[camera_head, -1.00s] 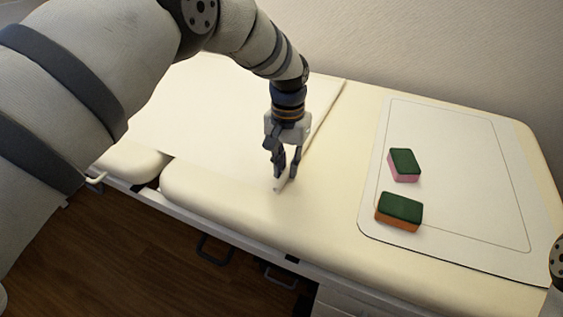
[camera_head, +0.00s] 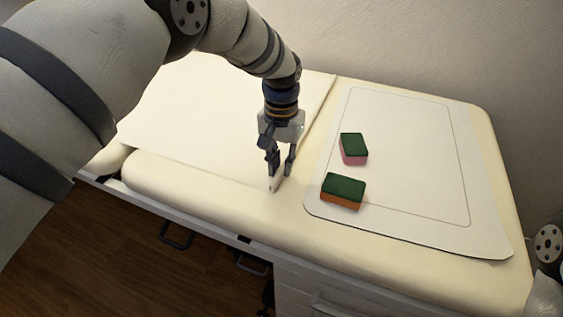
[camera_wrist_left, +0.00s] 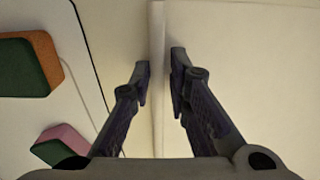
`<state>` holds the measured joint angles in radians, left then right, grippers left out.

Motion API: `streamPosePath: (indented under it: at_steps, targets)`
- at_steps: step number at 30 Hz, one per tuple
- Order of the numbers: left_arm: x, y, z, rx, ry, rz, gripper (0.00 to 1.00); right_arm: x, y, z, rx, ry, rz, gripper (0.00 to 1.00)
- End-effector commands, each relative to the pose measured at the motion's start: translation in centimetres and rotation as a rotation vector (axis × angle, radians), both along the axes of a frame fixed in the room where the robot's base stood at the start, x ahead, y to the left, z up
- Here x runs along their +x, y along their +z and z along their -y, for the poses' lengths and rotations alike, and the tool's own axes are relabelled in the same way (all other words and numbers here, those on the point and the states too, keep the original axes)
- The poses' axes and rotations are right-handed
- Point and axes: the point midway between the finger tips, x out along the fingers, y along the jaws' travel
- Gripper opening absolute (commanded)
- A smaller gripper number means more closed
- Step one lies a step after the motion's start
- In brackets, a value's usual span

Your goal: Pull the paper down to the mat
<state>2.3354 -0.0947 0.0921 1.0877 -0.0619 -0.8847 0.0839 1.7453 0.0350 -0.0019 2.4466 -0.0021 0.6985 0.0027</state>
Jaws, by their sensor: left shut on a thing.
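The paper (camera_head: 205,115) is a wide pale sheet over the left part of the padded table. My left gripper (camera_head: 273,183) points down at its right edge, near the table's front, and is shut on that edge. In the left wrist view the paper (camera_wrist_left: 240,70) runs between the fingers of the left gripper (camera_wrist_left: 160,65) as a raised strip. The mat (camera_head: 415,150) is a white rounded sheet with a thin outline, to the right of the gripper. A narrow strip of bare table lies between paper and mat. My right gripper is out of view.
A green and pink sponge (camera_head: 353,148) and a green and orange sponge (camera_head: 343,191) lie on the mat's left part. A wall stands behind the table. Drawers with dark handles (camera_head: 176,237) are below its front edge.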

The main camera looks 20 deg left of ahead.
Motion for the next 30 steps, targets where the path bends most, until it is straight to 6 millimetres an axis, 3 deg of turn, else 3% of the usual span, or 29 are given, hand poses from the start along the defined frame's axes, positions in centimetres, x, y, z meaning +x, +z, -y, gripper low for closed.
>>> streamPosePath:
  at_steps: [4,5,7,17,20,30]
  targets:
    - [-0.1,-0.2,0.0,0.0,0.0,-0.004,0.0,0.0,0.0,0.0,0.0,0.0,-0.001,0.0]
    - [-0.1,-0.2,0.0,0.0,0.0,-0.004,0.19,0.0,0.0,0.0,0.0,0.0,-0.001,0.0]
    - [-0.1,-0.2,0.0,0.0,0.0,-0.004,0.35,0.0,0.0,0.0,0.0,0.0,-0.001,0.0]
    - [0.0,0.2,0.0,0.0,0.0,0.0,0.37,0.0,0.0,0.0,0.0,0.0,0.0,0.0]
    - [0.1,1.8,0.0,0.0,0.0,0.003,0.37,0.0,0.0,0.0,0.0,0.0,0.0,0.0]
    - [0.0,10.3,0.0,-0.001,0.001,0.0,0.37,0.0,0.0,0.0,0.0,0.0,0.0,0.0]
